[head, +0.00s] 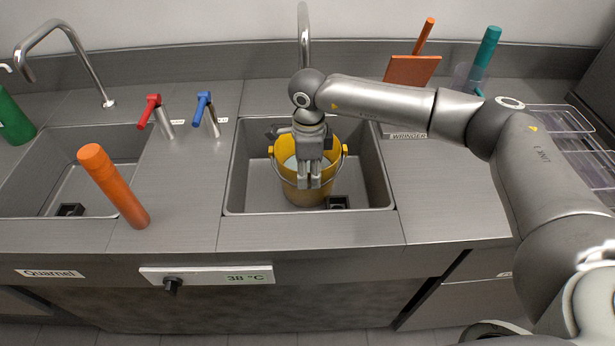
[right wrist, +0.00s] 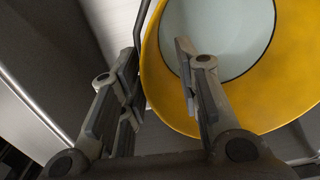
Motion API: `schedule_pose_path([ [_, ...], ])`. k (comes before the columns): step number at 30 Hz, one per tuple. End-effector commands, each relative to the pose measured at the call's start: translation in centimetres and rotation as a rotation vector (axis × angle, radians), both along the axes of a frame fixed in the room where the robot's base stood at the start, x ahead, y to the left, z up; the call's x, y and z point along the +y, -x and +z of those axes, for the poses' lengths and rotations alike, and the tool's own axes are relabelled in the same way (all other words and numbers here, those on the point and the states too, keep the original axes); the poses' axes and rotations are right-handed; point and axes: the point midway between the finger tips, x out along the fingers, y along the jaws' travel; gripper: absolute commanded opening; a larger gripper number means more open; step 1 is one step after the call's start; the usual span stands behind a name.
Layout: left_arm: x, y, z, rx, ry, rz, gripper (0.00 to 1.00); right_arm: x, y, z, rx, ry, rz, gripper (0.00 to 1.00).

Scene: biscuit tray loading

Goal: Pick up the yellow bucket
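The yellow bucket (head: 335,163) stands upright in the right-hand sink, with pale, water-like contents inside. Its thin wire handle (head: 341,168) hangs down over the front side. My right gripper (head: 309,182) points down at the bucket's near side. In the right wrist view the gripper (right wrist: 160,85) is open, its fingers apart. One finger is over the bucket's opening and the other is outside the yellow rim (right wrist: 158,75). The dark handle wire (right wrist: 141,25) shows near the outer finger. I cannot tell whether either finger touches the bucket. My left gripper is not in view.
The right sink (head: 377,185) has raised walls and a tap (head: 304,35) behind it. An orange cylinder (head: 113,185) stands on the counter to the left, near the red (head: 150,108) and blue (head: 203,106) levers. A wire rack (head: 565,120) is at far right.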

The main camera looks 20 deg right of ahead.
Motion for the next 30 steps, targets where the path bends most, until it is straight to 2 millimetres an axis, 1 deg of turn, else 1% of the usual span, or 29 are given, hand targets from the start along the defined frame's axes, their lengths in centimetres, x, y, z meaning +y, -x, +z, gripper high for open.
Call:
schedule_pose_path([
  [3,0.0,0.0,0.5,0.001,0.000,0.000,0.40,0.0,0.2,-2.0,0.004,0.000,0.001,0.31],
  [8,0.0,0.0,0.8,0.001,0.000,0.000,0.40,0.0,0.1,-4.0,0.003,0.000,0.001,0.31],
  [11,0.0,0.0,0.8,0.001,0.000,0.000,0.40,0.1,0.0,-4.4,0.001,-0.001,0.001,0.31],
  [17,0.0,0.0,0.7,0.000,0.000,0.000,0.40,0.1,0.0,-4.5,0.001,-0.001,0.001,0.31],
  [24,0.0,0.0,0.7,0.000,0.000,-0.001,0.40,0.0,0.0,-4.4,0.000,-0.001,0.001,0.00],
  [30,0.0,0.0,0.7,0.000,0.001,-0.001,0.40,0.1,0.0,-4.5,0.001,-0.001,0.001,0.00],
])
